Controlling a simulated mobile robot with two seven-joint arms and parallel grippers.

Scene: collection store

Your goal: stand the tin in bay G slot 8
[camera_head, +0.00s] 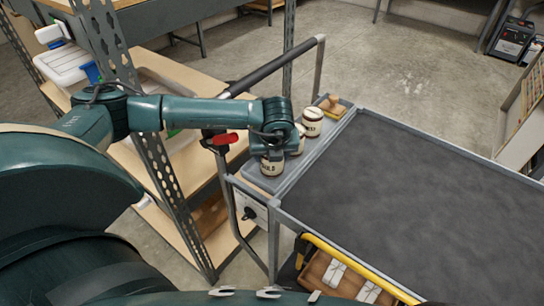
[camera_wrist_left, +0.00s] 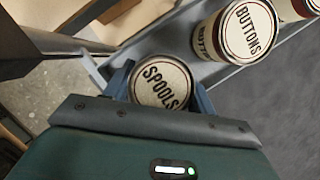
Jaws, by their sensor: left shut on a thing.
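A cream and dark tin marked SPOOLS (camera_wrist_left: 161,84) sits between the fingers of my left gripper (camera_wrist_left: 160,88). In the head view the tin (camera_head: 271,167) is under the left gripper (camera_head: 273,152), over the end tray of the cart; I cannot tell whether it touches the tray. A tin marked BUTTONS (camera_wrist_left: 247,32) stands just beside it, and a further tin (camera_head: 312,121) stands beyond. The middle tin is partly hidden by my gripper in the head view. No bay G or slot 8 marking is readable. My right gripper is not in view.
The cart has a dark flat top (camera_head: 420,180) and a grey end tray (camera_head: 325,138) holding a wooden item (camera_head: 332,105). A push handle (camera_head: 275,68) rises beside it. Wooden shelving with perforated posts (camera_head: 165,165) stands at left. A box with white items (camera_head: 335,275) sits below the cart top.

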